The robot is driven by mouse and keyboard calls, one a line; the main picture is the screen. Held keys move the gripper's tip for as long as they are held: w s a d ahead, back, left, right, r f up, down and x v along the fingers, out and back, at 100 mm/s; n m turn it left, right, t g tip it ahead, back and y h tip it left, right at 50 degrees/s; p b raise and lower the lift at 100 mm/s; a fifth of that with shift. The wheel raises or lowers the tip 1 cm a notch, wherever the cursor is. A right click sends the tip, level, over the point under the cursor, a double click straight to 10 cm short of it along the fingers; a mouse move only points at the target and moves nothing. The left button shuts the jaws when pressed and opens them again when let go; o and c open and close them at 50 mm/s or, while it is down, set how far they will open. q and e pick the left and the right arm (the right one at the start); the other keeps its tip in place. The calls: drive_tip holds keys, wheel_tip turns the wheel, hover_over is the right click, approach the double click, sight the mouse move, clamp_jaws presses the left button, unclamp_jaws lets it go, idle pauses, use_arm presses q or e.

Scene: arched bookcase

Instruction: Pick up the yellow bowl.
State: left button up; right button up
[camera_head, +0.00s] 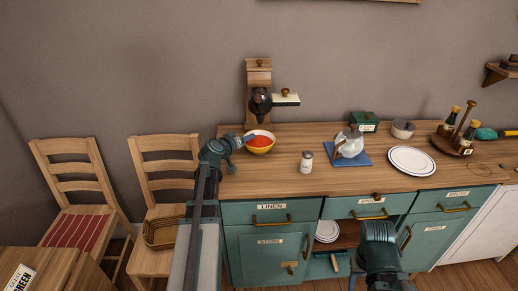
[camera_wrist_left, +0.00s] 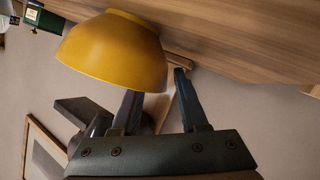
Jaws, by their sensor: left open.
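The yellow bowl (camera_head: 262,150) stands upright on the wooden counter, left of its middle; its inside is orange-red. My left gripper (camera_head: 249,138) comes in from the left at the bowl's left rim. In the left wrist view, the bowl (camera_wrist_left: 115,50) appears tipped over because the picture is rotated. My left gripper (camera_wrist_left: 157,85) is open there, with one fingertip partly hidden behind the bowl's rim and the other outside the wall. Whether either finger touches the bowl is unclear. My right gripper (camera_head: 378,234) is low at the counter's front; its fingers cannot be made out.
A coffee grinder (camera_head: 261,100) stands behind the bowl. Two wooden chairs (camera_head: 168,141) are left of the counter. The counter's front left is clear.

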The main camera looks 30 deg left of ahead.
use_arm(q)
drive_tip(key=shift+c, duration=0.2)
clamp_jaws()
drive_tip(key=shift+s, duration=0.1)
idle(1.0)
